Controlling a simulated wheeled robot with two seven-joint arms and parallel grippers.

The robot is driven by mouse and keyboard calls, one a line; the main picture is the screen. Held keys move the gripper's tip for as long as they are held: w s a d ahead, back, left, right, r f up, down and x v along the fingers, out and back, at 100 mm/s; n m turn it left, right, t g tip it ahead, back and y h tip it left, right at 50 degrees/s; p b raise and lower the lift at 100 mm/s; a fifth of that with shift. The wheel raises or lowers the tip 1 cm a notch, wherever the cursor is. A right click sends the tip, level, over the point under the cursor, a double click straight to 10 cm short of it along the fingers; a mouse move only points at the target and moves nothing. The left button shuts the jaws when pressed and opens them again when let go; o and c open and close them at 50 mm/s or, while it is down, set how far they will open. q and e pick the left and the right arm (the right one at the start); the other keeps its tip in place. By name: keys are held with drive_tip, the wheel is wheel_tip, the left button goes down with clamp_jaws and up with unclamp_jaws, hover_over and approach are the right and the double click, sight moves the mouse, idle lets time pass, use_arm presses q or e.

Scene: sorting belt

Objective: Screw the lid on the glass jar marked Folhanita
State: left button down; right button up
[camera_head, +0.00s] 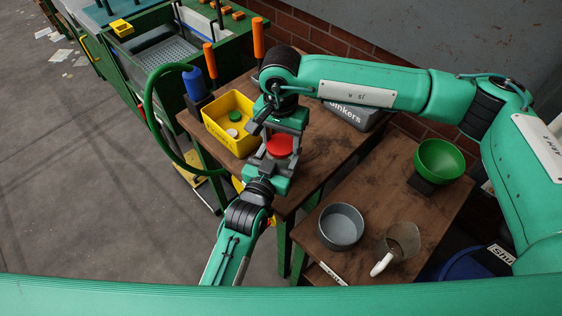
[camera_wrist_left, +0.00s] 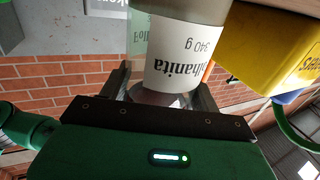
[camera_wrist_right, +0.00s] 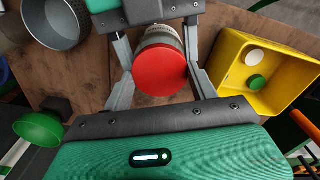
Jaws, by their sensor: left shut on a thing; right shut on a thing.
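The glass jar with the white Folhanita 340 g label (camera_wrist_left: 180,55) is between the fingers of my left gripper (camera_wrist_left: 160,95), which is shut on it. The red lid (camera_wrist_right: 160,71) is at the jar's mouth, between the fingers of my right gripper (camera_wrist_right: 160,90), shut on it. The jar (camera_wrist_right: 160,35) shows just beyond the lid in the right wrist view. In the head view, the red lid (camera_head: 280,145) shows between my left gripper (camera_head: 268,165) and my right gripper (camera_head: 284,133); the jar is mostly hidden there. I cannot tell how far the lid is threaded.
A yellow bin (camera_head: 214,133) with a green lid (camera_head: 235,116) and a white lid (camera_head: 232,133) stands close left of the grippers. A grey pot (camera_head: 341,226), a jug (camera_head: 403,240) and a green bowl (camera_head: 440,160) are on the right-hand table. Orange-handled tools (camera_head: 258,38) stand behind.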

drive_tip(key=m, duration=1.7)
drive_tip(key=shift+m, duration=0.3)
drive_tip(key=m, duration=0.5)
drive_tip(key=o, duration=1.1)
drive_tip(key=shift+r, duration=2.2)
